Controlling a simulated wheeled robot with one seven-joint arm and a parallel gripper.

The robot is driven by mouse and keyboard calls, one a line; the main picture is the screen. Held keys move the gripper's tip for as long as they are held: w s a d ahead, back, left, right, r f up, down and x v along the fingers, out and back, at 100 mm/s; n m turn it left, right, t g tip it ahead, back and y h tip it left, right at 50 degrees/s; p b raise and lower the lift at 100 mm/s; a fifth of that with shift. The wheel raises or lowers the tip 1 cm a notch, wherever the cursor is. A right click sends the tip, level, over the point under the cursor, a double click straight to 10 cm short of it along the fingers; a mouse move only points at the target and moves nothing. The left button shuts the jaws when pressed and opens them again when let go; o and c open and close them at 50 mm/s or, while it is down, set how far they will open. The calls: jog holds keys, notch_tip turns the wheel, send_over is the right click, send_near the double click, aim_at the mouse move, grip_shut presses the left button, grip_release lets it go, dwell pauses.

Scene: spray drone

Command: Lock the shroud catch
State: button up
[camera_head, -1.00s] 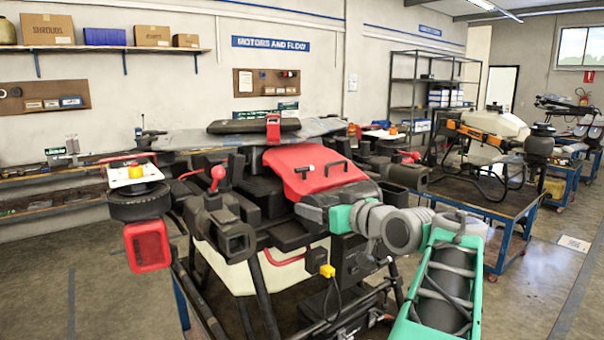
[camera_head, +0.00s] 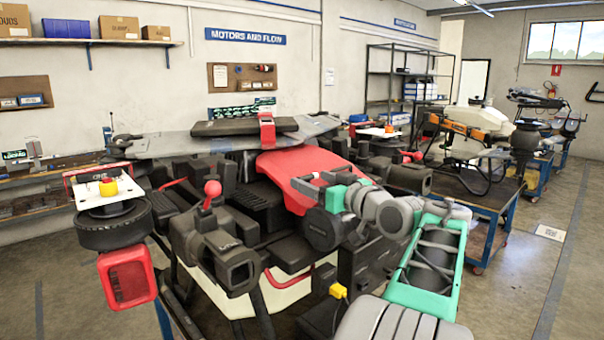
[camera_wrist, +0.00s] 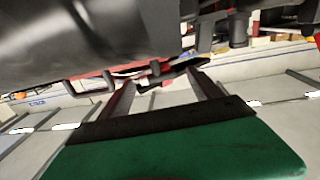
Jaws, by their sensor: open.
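The spray drone on the stand carries a red shroud (camera_head: 292,180) at its middle. Small dark fittings show at the shroud's right side, partly behind my green and grey wrist; I cannot tell which is the catch. In the wrist view my gripper (camera_wrist: 162,88) shows two spread fingers beyond a green and black body. Nothing is visibly held between them. A large dark rounded part fills the top of that view, with small dark bracket-like pieces near the fingertips. Contact cannot be told.
A red ball-topped lever (camera_head: 212,189) and dark motor housings (camera_head: 228,258) stand left of my wrist. A yellow connector (camera_head: 338,291) hangs below it. Another drone rests on a blue cart (camera_head: 490,212) at right. Open floor (camera_head: 560,290) lies at far right.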

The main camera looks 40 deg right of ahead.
aim_at(310, 178)
jog(key=w, duration=0.3)
jog(key=shift+w+d+p, duration=0.1)
jog(key=shift+d+p, duration=0.15)
jog(key=shift+p, duration=0.1)
jog(key=shift+c, duration=0.3)
jog(key=c, duration=1.3)
jog(key=shift+n+y, duration=0.5)
jog(key=shift+y, duration=0.3)
jog(key=o, duration=1.4)
jog(key=shift+c, duration=0.2)
